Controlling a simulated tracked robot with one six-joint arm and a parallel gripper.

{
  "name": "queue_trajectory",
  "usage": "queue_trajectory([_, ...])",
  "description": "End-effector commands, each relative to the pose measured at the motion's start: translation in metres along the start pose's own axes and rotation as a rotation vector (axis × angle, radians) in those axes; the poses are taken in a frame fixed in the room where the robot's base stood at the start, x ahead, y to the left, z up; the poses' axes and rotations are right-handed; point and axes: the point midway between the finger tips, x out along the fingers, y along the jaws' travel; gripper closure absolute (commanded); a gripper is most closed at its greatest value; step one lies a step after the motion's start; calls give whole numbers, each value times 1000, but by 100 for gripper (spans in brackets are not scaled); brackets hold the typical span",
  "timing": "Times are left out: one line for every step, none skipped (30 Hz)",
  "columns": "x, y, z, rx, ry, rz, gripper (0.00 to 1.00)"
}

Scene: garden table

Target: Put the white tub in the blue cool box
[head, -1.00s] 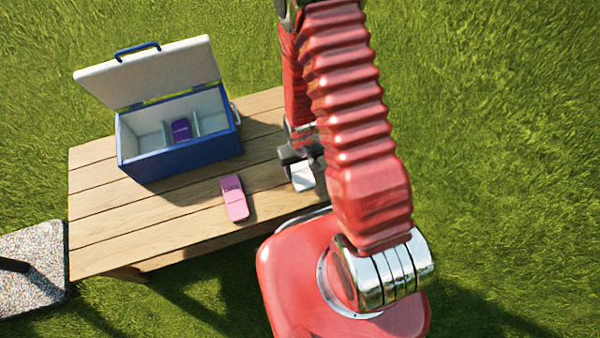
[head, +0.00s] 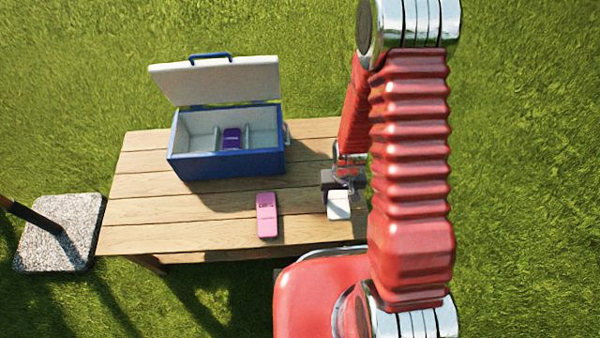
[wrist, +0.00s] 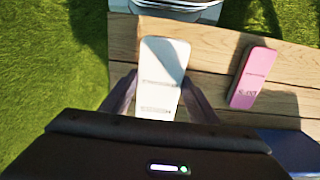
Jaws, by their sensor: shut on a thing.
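The white tub (head: 339,206) is at the right end of the wooden table. My gripper (head: 343,190) is shut on it, and the wrist view shows the tub (wrist: 162,62) between the two fingers (wrist: 158,96). I cannot tell whether the tub touches the table. The blue cool box (head: 228,163) stands at the back of the table, to the left of my gripper. Its white lid (head: 215,82) is open and tilted back. Dividers split its inside, a purple tub (head: 232,138) lies in the middle compartment, and the left compartment looks empty.
A pink tub (head: 267,214) lies on the table (head: 185,230) in front of the cool box, left of my gripper; it also shows in the wrist view (wrist: 254,77). The table's left part is clear. A speckled stone base with a pole (head: 62,240) stands left on the grass.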

Motion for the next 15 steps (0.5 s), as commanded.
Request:
queue_trajectory([-6, 0, -9, -1, 5, 0, 73])
queue_trajectory([-10, 0, -15, -1, 7, 0, 73])
queue_trajectory([-17, 0, -24, -1, 9, 0, 73])
queue_trajectory([-23, 0, -32, -2, 10, 0, 73])
queue_trajectory([-30, -1, -39, -2, 9, 0, 73])
queue_trajectory([-41, -1, -51, -3, 12, 0, 73])
queue_trajectory([-49, -1, -60, -4, 12, 0, 73])
queue_trajectory([-59, -1, -68, -4, 13, 0, 73])
queue_trajectory([-73, -1, -80, -5, 12, 0, 73])
queue_trajectory([-84, -2, -89, -6, 13, 0, 73])
queue_trajectory([-95, -2, -96, -7, 12, 0, 73])
queue_trajectory([-111, -2, -107, -8, 13, 0, 73])
queue_trajectory([-123, -2, -114, -8, 12, 0, 73])
queue_trajectory([-135, -2, -121, -9, 13, 0, 73])
queue_trajectory([-152, -2, -129, -10, 13, 0, 73])
